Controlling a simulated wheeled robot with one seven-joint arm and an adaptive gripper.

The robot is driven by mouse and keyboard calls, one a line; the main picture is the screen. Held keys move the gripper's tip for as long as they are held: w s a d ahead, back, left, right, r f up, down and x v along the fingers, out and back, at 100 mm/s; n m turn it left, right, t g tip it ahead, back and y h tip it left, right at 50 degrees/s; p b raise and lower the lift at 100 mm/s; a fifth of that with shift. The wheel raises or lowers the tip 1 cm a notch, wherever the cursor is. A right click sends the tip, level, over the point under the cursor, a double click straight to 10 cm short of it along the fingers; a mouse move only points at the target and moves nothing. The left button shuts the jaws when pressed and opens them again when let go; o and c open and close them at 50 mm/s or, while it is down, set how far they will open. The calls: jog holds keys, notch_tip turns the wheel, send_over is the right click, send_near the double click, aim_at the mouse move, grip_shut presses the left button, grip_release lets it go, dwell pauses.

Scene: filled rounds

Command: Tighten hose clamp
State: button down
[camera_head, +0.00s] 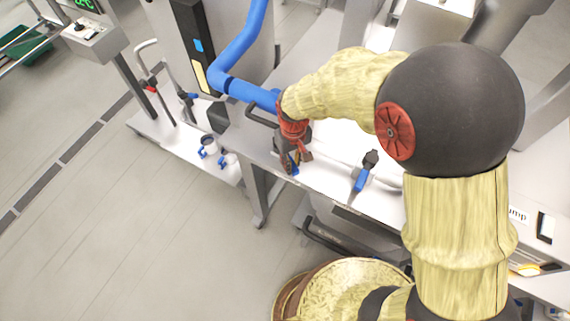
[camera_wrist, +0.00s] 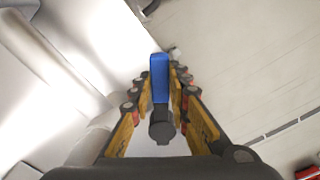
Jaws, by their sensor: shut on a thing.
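My gripper (camera_wrist: 160,85) points down at the bench edge. Its two yellow-brown fingers are shut on a blue-handled part (camera_wrist: 159,75) with a dark rounded end (camera_wrist: 161,128). In the head view my gripper (camera_head: 290,164) is partly hidden by its own red and dark wrist, and only a little blue shows between the fingers. I cannot tell whether the held part is the hose clamp or a valve handle, or whether it is fixed to something. A blue hose (camera_head: 240,48) runs down to a joint just behind my wrist. No clamp shows clearly on it.
A similar black and blue handle (camera_head: 364,174) is on the white bench (camera_head: 335,185) to the right. A tall metal cabinet (camera_head: 240,40) stands behind. The floor (camera_head: 130,220) at lower left is clear.

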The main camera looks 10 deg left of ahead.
jog(key=shift+w+d+n+b, duration=0.15)
jog(key=shift+w+d+n, duration=0.4)
jog(key=shift+n, duration=0.4)
jog(key=shift+w+d+n+b, duration=0.15)
jog(key=shift+w+d+n, duration=0.3)
jog(key=shift+n, duration=0.5)
jog(key=c, duration=1.7)
grip_release()
jog(key=shift+c, duration=0.2)
jog(key=shift+o, duration=0.3)
notch_tip(320, 180, up, 12)
jog(key=shift+c, duration=0.2)
